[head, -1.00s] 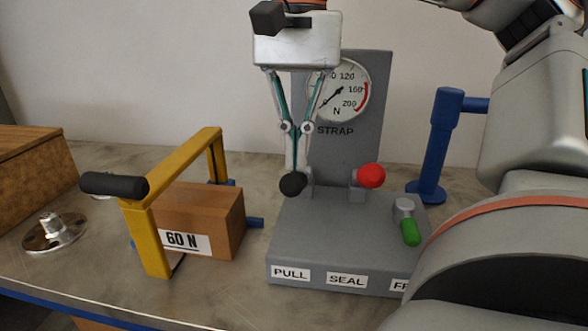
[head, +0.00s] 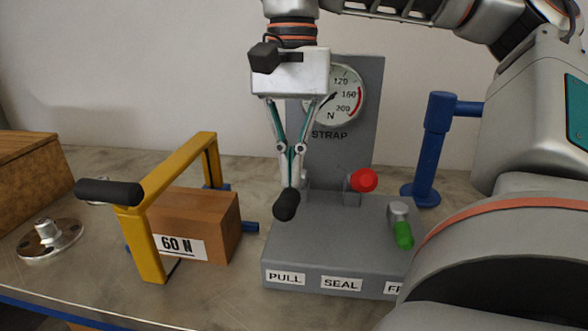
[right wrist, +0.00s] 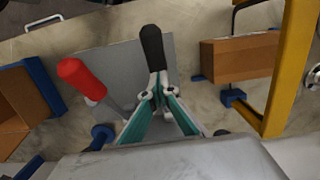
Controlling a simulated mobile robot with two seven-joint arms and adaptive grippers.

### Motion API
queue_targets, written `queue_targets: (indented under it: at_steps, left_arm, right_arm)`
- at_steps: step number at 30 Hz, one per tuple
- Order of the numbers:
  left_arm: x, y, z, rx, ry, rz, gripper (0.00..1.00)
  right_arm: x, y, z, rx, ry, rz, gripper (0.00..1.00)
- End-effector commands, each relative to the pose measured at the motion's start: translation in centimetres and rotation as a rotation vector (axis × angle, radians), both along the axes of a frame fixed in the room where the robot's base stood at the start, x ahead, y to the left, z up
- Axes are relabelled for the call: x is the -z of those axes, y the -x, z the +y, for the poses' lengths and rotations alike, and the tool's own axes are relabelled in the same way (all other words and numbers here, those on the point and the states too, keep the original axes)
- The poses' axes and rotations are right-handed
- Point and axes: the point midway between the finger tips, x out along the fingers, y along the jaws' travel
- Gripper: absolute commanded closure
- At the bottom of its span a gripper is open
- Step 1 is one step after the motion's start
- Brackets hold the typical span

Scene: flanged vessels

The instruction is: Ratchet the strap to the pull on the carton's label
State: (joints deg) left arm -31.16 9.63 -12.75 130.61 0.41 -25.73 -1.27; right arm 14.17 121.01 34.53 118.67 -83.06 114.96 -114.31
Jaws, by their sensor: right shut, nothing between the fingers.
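The grey tensioner base (head: 320,235) carries labels reading PULL (head: 285,278) and SEAL (head: 341,284). A black-ended lever (head: 286,205) stands above PULL, leaning toward me. My right gripper (head: 291,181) is shut and empty, its fingertips at the lever's black end; whether they touch is unclear. The black end also shows past the fingertips in the right wrist view (right wrist: 151,45). The STRAP gauge (head: 345,88), marked in N, is partly covered by my gripper; its needle cannot be read surely. The brown carton (head: 215,225) bears a 60 N label (head: 180,248). My left gripper is out of view.
A red-ended lever (head: 362,180) and a green-ended lever (head: 402,232) stand right of the black one. A yellow frame with a black grip (head: 150,245) spans the carton. A blue post (head: 432,150) stands behind right. A metal flange (head: 48,238) lies at left.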

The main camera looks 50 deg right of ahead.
Motion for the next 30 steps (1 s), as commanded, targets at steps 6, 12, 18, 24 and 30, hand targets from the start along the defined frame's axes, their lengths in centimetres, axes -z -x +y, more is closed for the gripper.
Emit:
queue_targets:
  at_steps: [6,12,18,24,30]
  left_arm:
    - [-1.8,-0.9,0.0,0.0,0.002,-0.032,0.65]
    - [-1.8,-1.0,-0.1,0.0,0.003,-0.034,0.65]
    - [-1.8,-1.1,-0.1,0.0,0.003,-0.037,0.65]
    - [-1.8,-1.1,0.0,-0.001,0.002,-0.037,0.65]
    - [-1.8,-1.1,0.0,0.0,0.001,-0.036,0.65]
  right_arm:
    - [-0.6,-0.6,-1.1,0.0,0.002,-0.003,1.0]
    - [-0.4,-0.6,-1.1,0.0,0.001,0.0,1.0]
    - [-1.7,-0.7,-1.2,0.002,0.004,-0.004,1.0]
    - [-5.6,-0.9,-1.5,0.003,0.004,-0.007,1.0]
    - [-9.5,-1.0,-1.8,0.004,0.003,-0.005,1.0]
